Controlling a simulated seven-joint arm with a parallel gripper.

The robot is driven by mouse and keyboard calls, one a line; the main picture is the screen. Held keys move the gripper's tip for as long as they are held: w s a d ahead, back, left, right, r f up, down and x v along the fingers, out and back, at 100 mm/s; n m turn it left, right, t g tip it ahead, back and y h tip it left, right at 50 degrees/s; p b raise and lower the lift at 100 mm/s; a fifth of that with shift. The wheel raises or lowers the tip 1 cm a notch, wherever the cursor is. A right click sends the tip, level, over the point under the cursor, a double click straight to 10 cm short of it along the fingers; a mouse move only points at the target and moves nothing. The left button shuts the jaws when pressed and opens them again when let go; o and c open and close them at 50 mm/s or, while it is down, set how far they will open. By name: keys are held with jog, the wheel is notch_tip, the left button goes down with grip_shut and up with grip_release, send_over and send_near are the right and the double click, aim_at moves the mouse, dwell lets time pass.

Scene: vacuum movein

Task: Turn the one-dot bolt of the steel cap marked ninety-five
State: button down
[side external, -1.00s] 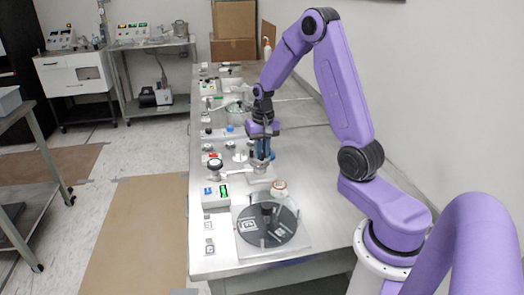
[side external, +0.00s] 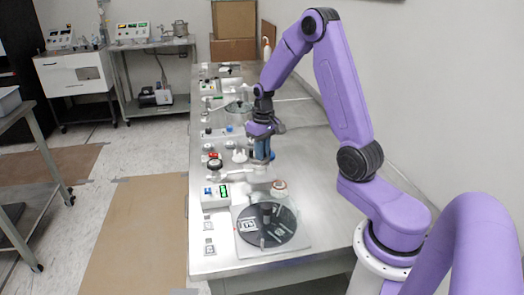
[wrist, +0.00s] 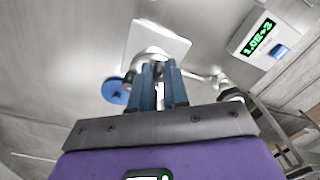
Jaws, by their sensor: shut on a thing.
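My gripper (side external: 262,158) points down over the bench, its two blue fingers close together. They also show in the wrist view (wrist: 161,68), shut on a small part that they mostly hide; it looks like a bolt of the steel cap. The round steel cap (wrist: 150,53) lies just beyond the fingertips, over a pale square plate (wrist: 172,42). The plate shows low under the gripper in the side view (side external: 257,173). Neither the ninety-five mark nor any bolt's dots can be read.
A box with a green display (side external: 216,194) stands nearer the camera, left of the gripper. A dark disc (side external: 277,236) with a clear cover lies in front. A blue round part (wrist: 115,92) lies left of the fingers. The bench is clear at right.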

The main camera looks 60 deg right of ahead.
jog(key=c, duration=1.1)
grip_release()
notch_tip(320, 180, up, 18)
jog(key=shift+s+d+f, duration=0.2)
jog(key=shift+f, duration=0.05)
